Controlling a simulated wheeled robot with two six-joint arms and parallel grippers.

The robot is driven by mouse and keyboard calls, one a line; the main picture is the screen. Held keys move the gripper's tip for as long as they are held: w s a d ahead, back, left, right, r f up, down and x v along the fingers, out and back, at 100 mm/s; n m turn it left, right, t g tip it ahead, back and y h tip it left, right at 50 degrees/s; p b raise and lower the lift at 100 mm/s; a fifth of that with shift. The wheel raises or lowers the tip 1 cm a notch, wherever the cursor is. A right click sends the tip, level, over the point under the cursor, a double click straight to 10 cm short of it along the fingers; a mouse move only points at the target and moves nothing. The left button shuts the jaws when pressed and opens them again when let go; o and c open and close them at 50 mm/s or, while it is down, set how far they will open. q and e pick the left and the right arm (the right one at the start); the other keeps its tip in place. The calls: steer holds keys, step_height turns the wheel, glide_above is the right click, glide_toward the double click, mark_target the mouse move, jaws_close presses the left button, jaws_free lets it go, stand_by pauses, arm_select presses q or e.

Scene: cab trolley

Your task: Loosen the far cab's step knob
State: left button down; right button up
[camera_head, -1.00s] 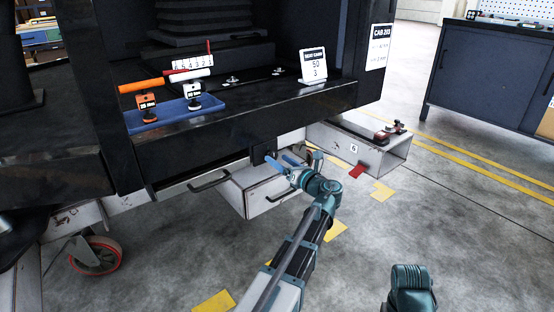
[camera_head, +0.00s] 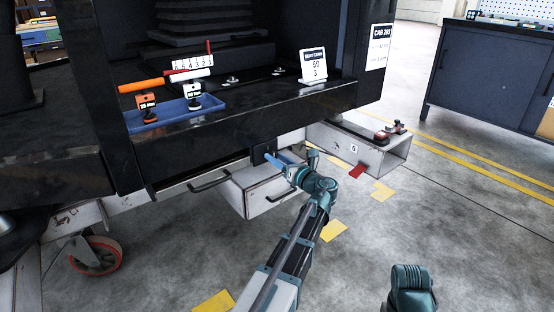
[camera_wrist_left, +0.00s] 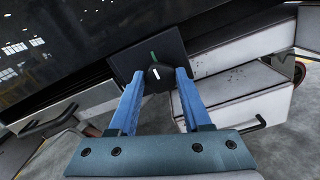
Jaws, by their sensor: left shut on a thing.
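The step knob (camera_wrist_left: 157,74) is a dark round knob with a white pointer line. It sits on a black square plate (camera_wrist_left: 176,45) that carries a green mark just above the knob. In the head view the plate (camera_head: 259,155) hangs under the front edge of the cab. My left gripper (camera_head: 274,159) reaches it from the front, and its blue fingers (camera_wrist_left: 157,80) are closed on both sides of the knob in the wrist view. The white pointer stands nearly upright, close to the green mark. My right gripper is out of view.
A pale step box (camera_head: 270,197) lies just below the plate, with a black handle (camera_head: 209,182) to its left. A blue tray (camera_head: 150,121) with torque tools sits on the cab deck above. Floor in front is open.

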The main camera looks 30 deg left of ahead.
arm_select(q)
steer(key=shift+n, duration=0.3)
steer(key=n, duration=2.7)
steer(key=shift+s+a+f+n+b, duration=0.1)
steer(key=shift+s+f+n+b, duration=0.1)
steer(key=shift+f+n+b, duration=0.15)
steer(key=shift+n, duration=0.35)
steer(key=shift+c, duration=1.7)
jaws_free()
